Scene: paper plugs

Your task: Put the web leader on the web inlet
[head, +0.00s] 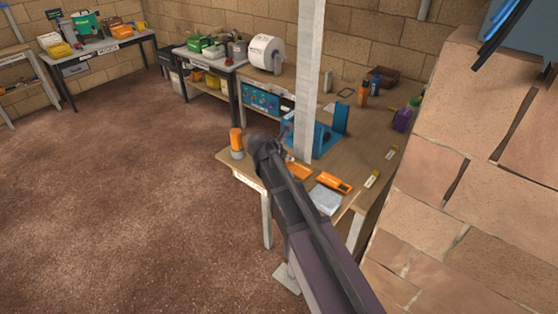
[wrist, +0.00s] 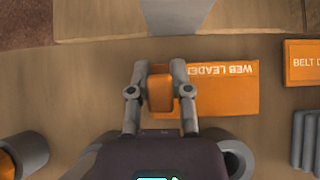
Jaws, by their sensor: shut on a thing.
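The web leader (wrist: 222,88) is an orange block with white lettering that reads upside down in the wrist view. In the head view, part of it (head: 298,171) shows beside my arm. My gripper (wrist: 160,88) is shut on an upright orange grip at its left end; whether the block is clear of the wooden bench cannot be told. In the head view my forearm hides the fingertips. No web inlet can be made out by label; a blue machine (head: 326,138) stands on the bench behind the grip area, partly hidden by a pale post.
Another orange block (wrist: 302,62), lettered "BELT", lies to the right. An orange and grey cylinder (head: 236,142) stands at the bench's left corner. A pale post (head: 310,80) rises through the bench area. A brick wall (head: 470,190) closes the right; bare floor (head: 130,170) lies left.

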